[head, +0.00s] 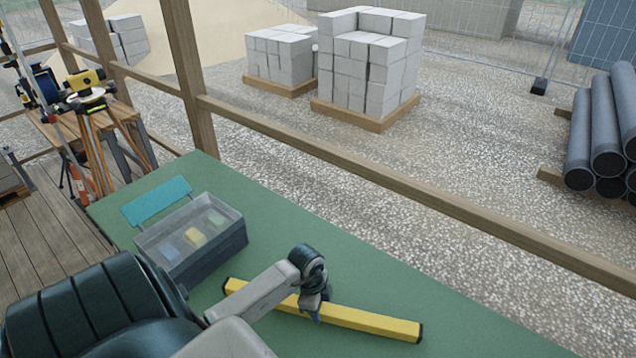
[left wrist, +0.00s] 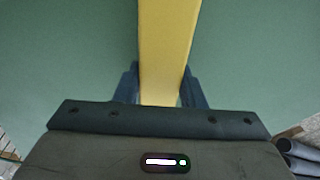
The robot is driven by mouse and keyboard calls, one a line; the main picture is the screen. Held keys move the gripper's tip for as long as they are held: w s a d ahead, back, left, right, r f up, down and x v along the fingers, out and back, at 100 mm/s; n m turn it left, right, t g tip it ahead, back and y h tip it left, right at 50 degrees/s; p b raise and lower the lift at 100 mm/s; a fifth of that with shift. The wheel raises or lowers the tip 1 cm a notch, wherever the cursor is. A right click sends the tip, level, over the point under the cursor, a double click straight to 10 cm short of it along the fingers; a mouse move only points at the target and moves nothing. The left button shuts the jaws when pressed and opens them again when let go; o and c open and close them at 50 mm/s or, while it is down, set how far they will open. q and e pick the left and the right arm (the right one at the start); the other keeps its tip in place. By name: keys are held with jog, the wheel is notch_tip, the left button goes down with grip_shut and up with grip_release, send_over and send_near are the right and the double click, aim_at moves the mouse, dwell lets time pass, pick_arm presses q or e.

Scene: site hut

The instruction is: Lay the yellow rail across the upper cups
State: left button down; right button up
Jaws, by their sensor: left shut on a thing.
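The yellow rail (head: 365,319), a long square bar with black ends, lies at a slant along the green table in the head view. My left gripper (head: 314,305) is shut on it near its middle, from above. In the left wrist view the rail (left wrist: 166,45) runs away between the two dark fingers of that gripper (left wrist: 160,88). I cannot tell whether the rail touches the table or is held just above it. No cups show in either view. My right gripper is not in view.
On the green table (head: 440,305), a grey box (head: 215,252) with small coloured pieces stands left of the rail, beside a flat teal piece (head: 157,201). A wooden railing (head: 400,190) runs beyond the table.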

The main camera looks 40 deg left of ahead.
pick_arm(q)
jog(key=shift+f, duration=0.1)
jog(key=c, duration=0.9)
grip_release()
